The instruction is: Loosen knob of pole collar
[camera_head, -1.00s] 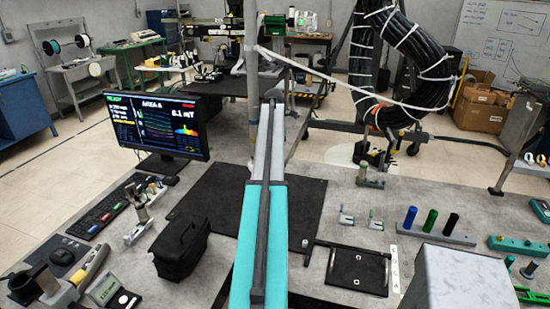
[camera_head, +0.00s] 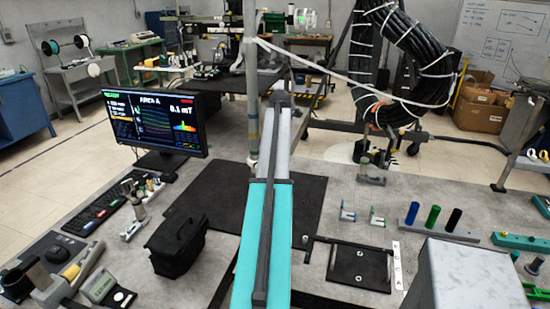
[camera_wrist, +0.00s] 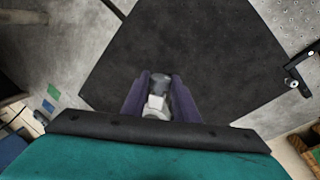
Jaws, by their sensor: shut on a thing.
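My gripper shows in the wrist view (camera_wrist: 160,82), with two dark purple fingers closed around a small grey and white piece (camera_wrist: 156,101). I cannot tell whether this piece is the collar's knob. In the head view my teal and white arm reaches to the tall grey pole (camera_head: 252,85), and its far end hides my gripper. The pole stands near the far edge of the bench and carries coloured bands low down. No separate collar or knob can be made out.
A black mat (camera_head: 205,195) covers the middle of the bench. The monitor (camera_head: 155,122) and a black pouch (camera_head: 178,246) are at left. A black plate (camera_head: 360,266) and a rack with coloured cylinders (camera_head: 445,234) are at right.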

